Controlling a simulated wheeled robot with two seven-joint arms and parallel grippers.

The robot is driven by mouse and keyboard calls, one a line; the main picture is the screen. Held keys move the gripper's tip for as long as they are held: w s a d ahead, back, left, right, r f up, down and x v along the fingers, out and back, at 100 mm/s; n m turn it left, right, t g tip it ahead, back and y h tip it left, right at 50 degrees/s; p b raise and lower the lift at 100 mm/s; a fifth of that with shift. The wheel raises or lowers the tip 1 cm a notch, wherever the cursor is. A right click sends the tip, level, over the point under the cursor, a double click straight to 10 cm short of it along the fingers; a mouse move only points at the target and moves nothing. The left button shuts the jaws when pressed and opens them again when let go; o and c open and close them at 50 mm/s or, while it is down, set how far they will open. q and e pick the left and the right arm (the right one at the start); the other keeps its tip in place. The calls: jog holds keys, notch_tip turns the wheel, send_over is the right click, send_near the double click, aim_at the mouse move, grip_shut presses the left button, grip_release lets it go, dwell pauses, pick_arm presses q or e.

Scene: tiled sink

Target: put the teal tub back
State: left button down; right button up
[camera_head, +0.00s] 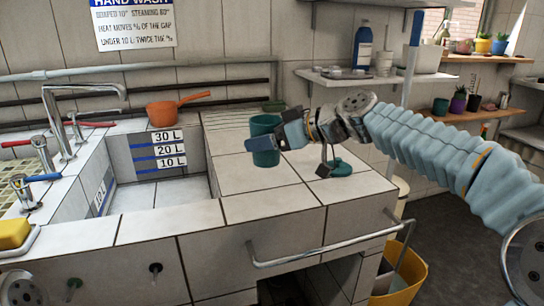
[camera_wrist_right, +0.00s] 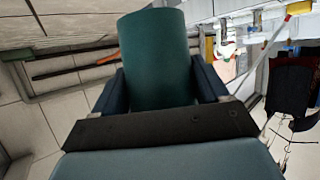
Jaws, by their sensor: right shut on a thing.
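The teal tub (camera_head: 265,137) is an upright, plain cylinder over the right-hand tiled counter, to the right of the sink basin. My right gripper (camera_head: 268,143) reaches it from the right and is shut on it, with a dark finger across its lower front. In the right wrist view the tub (camera_wrist_right: 156,55) sits between the two dark fingers of the gripper (camera_wrist_right: 156,85). I cannot tell whether the tub's base touches the tiles. My left gripper is not in view.
A teal object with a dark block (camera_head: 338,168) lies on the counter under my right wrist. An orange pan (camera_head: 163,112) stands behind the basin. A wall shelf (camera_head: 365,82) holds a blue bottle (camera_head: 362,48). A metal rail (camera_head: 320,250) runs along the front. The front tiles are clear.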

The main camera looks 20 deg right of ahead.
aim_at(270, 158)
jog(key=shift+w+d+f, duration=0.25)
jog(key=shift+w+f, duration=0.2)
jog(key=shift+f, duration=0.15)
jog(key=shift+w+d+f, duration=0.2)
jog(key=shift+w+f, duration=0.25)
jog(key=shift+f, duration=0.15)
jog(key=shift+w+d+f, duration=0.1)
jog(key=shift+w+f, duration=0.05)
jog(key=shift+f, duration=0.85)
jog(key=shift+w+d+f, duration=0.1)
jog(key=shift+w+f, duration=0.05)
jog(key=shift+f, duration=0.8)
jog(key=shift+f+b, duration=0.15)
jog(key=shift+b, duration=0.25)
jog(key=o, duration=1.1)
jog(key=shift+o, duration=0.2)
